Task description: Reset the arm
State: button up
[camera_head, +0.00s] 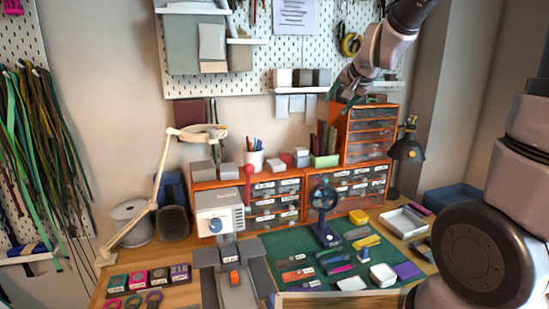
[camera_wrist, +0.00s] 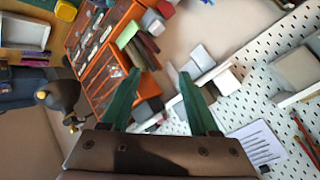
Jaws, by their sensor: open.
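My gripper (camera_head: 345,93) is raised at the upper right in the head view, in front of the pegboard and beside the small orange drawer tower (camera_head: 372,132). In the wrist view my gripper (camera_wrist: 160,78) shows two green fingers spread apart with nothing between them. Beyond the fingers, the wrist view shows the orange drawer unit (camera_wrist: 95,50) and the white pegboard (camera_wrist: 262,88), seen tilted. My arm comes in from the right side of the head view.
Below, a workbench holds a green mat (camera_head: 285,245) with small tools, a white machine (camera_head: 220,213) and a blue-black wheel device (camera_head: 323,200). A cream lamp (camera_head: 155,190) stands left and a dark lamp (camera_head: 408,150) right. Cords (camera_head: 40,140) hang at far left.

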jog(key=s+d+r+n+g, duration=0.1)
jog(key=s+d, duration=0.2)
jog(key=s, duration=0.9)
jog(key=s+d+r+n+g, duration=0.1)
jog(key=s+d+r+g, duration=0.1)
jog(key=s, duration=1)
jog(key=shift+s+d+r+n, duration=0.2)
jog(key=shift+s+d+n, duration=0.1)
jog(key=shift+d, duration=0.4)
jog(key=shift+c, duration=0.3)
